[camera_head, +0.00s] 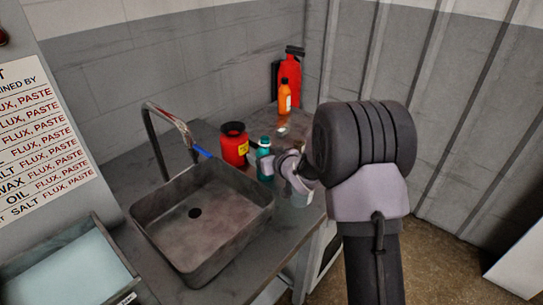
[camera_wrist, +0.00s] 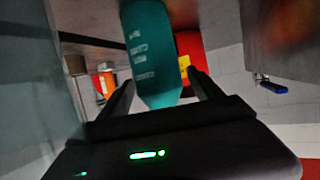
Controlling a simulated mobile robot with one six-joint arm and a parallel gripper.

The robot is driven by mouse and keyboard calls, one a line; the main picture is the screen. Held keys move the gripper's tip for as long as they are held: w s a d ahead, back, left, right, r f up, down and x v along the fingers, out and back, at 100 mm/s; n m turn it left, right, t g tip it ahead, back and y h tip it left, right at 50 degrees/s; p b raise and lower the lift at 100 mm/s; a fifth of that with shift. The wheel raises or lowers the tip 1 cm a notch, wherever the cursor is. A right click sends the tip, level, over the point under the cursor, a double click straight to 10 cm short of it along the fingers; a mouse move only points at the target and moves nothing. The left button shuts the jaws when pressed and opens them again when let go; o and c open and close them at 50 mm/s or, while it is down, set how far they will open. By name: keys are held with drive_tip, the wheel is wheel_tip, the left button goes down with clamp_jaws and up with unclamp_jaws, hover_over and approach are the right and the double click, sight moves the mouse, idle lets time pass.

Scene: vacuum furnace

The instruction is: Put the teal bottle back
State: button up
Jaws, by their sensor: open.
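My gripper (camera_wrist: 160,86) is open, with one dark finger on each side of the bottle in the picture. I cannot tell whether either finger touches it.
A red canister (camera_head: 234,146) stands close left of the bottle. A grey sink (camera_head: 205,225) with a faucet (camera_head: 152,135) lies at front left. An orange bottle (camera_head: 284,97) and a red extinguisher (camera_head: 292,70) are behind. The wall closes off the right side.

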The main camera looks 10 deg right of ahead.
drive_tip(key=s+d+r+m+g+h+p, duration=0.1)
drive_tip(key=s+d+r+m+h, duration=0.1)
drive_tip(key=s+r, duration=0.7)
drive_tip(key=s+d+r+m+g+h+p, duration=0.1)
drive_tip(key=s+d+r+m+g+h, duration=0.3)
drive_tip(key=s, duration=0.9)
drive_tip(key=s+a+y, duration=0.1)
drive_tip(key=s+a, duration=0.2)
drive_tip(key=s, duration=0.4)
drive_tip(key=s+a+r+g+y, duration=0.1)
drive_tip(key=s+a+y, duration=0.1)
drive_tip(key=s+a, duration=0.2)
drive_tip(key=s+a+m+g+y, duration=0.1)
drive_tip(key=s+a, duration=0.3)
drive_tip(key=s, duration=0.7)
drive_tip(key=shift+r+y, duration=0.15)
drive_tip(key=shift+y, duration=0.35)
drive_tip(key=shift+s, duration=0.15)
